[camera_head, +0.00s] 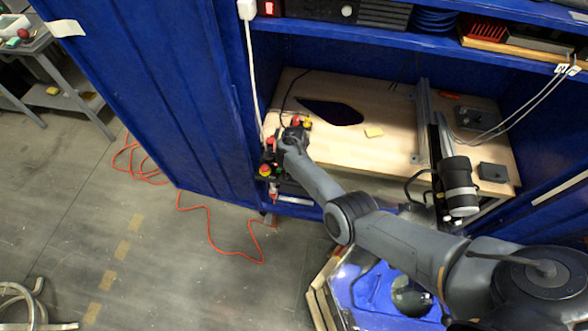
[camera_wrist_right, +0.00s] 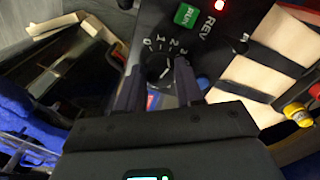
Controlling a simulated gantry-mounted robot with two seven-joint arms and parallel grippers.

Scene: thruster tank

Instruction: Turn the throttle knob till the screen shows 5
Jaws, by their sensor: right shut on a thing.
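The throttle knob (camera_wrist_right: 159,71) is black and round with a light pointer line. It sits on a dark panel (camera_wrist_right: 172,25) with a printed number scale curving around its top. My right gripper (camera_wrist_right: 158,76) has one finger on each side of the knob and is shut on it. In the head view my right gripper (camera_head: 291,137) is at the control box at the bench's left end, and the knob is hidden there. A small lit green display (camera_wrist_right: 148,177) is cut off at the bottom of the wrist view; its reading is not legible. My left gripper is not in view.
A green RUN button (camera_wrist_right: 185,15) and a lit red lamp (camera_wrist_right: 220,5) by REV are on the panel. A red-and-yellow emergency stop (camera_head: 265,171) is close to the gripper. The wooden bench (camera_head: 340,150) stands in a blue cabinet. An orange cable (camera_head: 210,235) lies on the floor.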

